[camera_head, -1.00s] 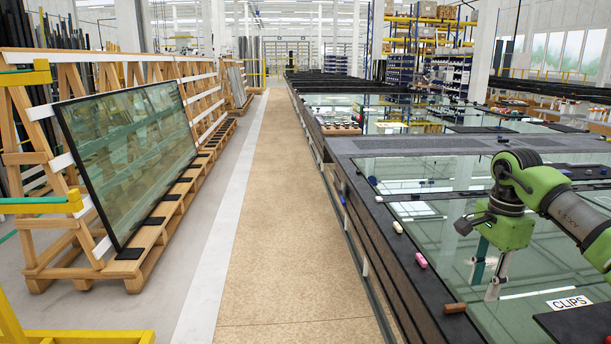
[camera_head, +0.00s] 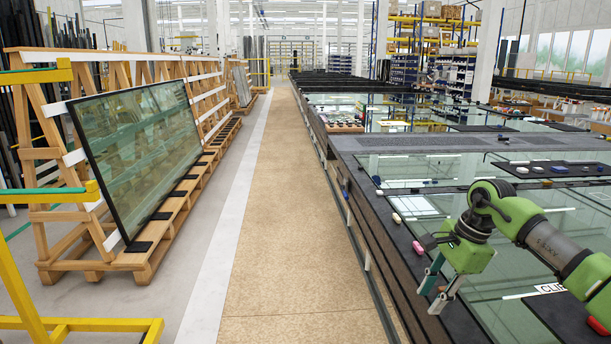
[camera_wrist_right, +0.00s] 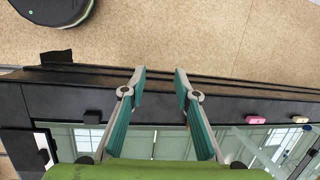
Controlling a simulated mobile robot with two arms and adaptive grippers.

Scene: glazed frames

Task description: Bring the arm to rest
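My right arm reaches in from the right of the head view, over the glass-topped table (camera_head: 520,230). My right gripper (camera_head: 431,300) points down at the table's dark front edge. In the right wrist view its two fingers (camera_wrist_right: 159,74) are apart, with nothing between them. The fingertips overlap the dark edge strip and the floor beyond it in that view; their height above the edge cannot be told. My left gripper is out of view.
A pink block (camera_head: 417,247) and a cream block (camera_head: 396,218) lie along the table edge. A black tray (camera_head: 520,176) holds small blocks farther back. A CLIPS label (camera_head: 549,288) shows beside my arm. A glass pane (camera_head: 135,150) leans on a wooden rack at left; the aisle (camera_head: 275,230) is clear.

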